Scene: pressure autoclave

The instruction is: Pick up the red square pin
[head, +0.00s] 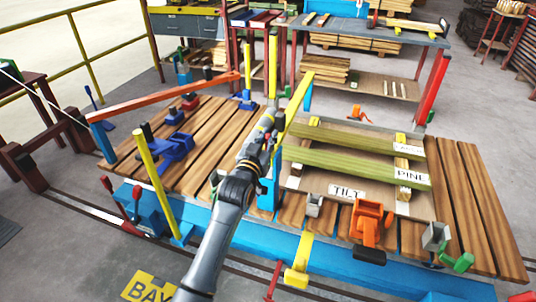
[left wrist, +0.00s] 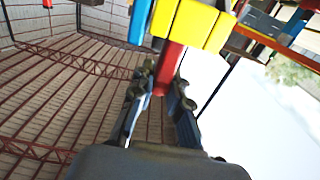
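The red square pin (left wrist: 169,66) shows in the left wrist view as a short red bar below a yellow block (left wrist: 195,22). The left gripper (left wrist: 162,84) has one dark finger on each side of it, both close against its sides, and looks shut on it. In the head view my left arm reaches up from the bottom, and the gripper (head: 268,128) is beside a slanted yellow bar (head: 298,104) at the middle of the bench. The pin cannot be made out there, as the gripper covers that spot. My right gripper is not in view.
The wood-slatted bench (head: 468,195) has a blue front beam (head: 350,262). Yellow posts (head: 155,185), blue clamps (head: 175,150) and an orange clamp (head: 368,222) stand around the arm. Greenish planks (head: 345,160) lie to the right, by a TILT label (head: 347,191).

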